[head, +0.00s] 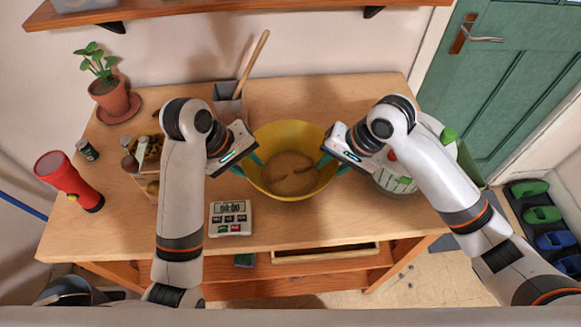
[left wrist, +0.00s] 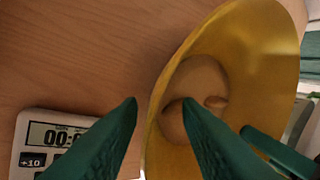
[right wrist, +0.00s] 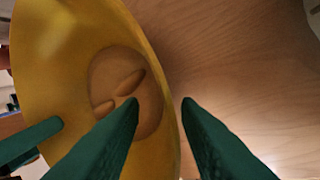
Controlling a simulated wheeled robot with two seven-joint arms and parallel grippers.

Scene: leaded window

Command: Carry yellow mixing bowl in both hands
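The yellow mixing bowl (head: 290,130) appears to stand upright on the wooden table, with a tan, dough-like mass (head: 288,174) in it. My left gripper (head: 246,163) is at the bowl's left rim. In the left wrist view its fingers (left wrist: 160,105) are apart, one over the bowl's inside and one outside, with the rim (left wrist: 153,135) between them. My right gripper (head: 332,163) is at the right rim. In the right wrist view its fingers (right wrist: 160,104) are likewise apart, straddling the rim (right wrist: 173,125). Gaps show beside the wall; neither looks clamped.
A kitchen timer (head: 230,218) lies in front-left of the bowl. A colander-like container (head: 395,182) is close on the right.

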